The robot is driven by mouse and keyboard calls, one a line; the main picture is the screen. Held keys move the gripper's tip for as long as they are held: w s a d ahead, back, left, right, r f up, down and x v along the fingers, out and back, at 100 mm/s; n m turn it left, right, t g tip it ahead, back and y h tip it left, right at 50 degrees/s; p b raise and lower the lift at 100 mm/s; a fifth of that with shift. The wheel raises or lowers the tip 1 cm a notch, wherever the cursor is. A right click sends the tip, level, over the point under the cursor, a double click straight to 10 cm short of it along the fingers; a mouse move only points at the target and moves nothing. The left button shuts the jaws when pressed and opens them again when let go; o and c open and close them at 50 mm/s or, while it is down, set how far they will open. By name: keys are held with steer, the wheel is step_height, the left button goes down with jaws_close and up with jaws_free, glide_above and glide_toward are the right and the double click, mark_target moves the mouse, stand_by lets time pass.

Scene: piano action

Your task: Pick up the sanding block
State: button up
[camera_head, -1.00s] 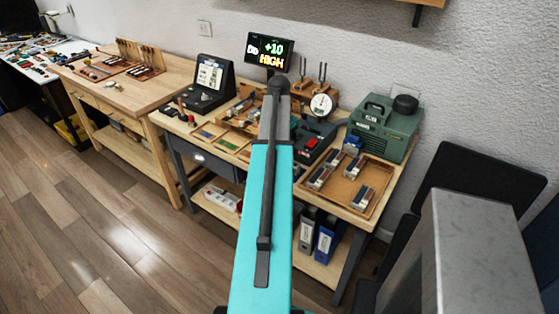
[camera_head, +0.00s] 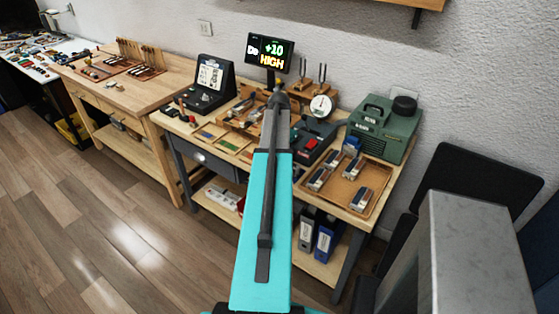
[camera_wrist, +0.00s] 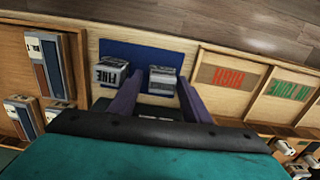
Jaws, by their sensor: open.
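In the wrist view, two small grey blocks stand on a blue panel (camera_wrist: 140,52). One block (camera_wrist: 110,73) has a light face lettered FINE; the other block (camera_wrist: 164,79) is grey with a dark lower part. I cannot tell for sure which is the sanding block. My gripper (camera_wrist: 160,80) is open, its two dark purple fingers reaching towards the panel. The unlettered block shows between the fingertips; the FINE block is just outside the left finger. Contact cannot be told. In the head view my arm hides the blocks and the gripper.
A wooden tray (camera_head: 376,208) with several small blocks is on the bench's right side. Framed compartments marked HIGH (camera_wrist: 227,79) and IN TUNE (camera_wrist: 287,90) lie to the right in the wrist view. A green machine (camera_head: 380,130) and a display (camera_head: 269,53) stand behind.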

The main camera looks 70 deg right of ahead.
stand_by(0.5)
steer(key=c, duration=0.8)
steer(key=shift+r, duration=0.1)
steer(key=shift+c, duration=0.2)
steer(key=shift+r+b, duration=0.9)
steer(key=shift+r, duration=0.75)
steer(key=shift+s+a, duration=0.2)
steer(key=shift+a, duration=0.7)
steer(key=s+a+r+b, duration=0.1)
steer(key=s+a+b, duration=0.1)
steer(key=a, duration=1.2)
steer(key=shift+s+r+b, duration=0.2)
steer(key=shift+s+b, duration=0.15)
steer(key=shift+b, duration=0.5)
steer(key=shift+d, duration=0.1)
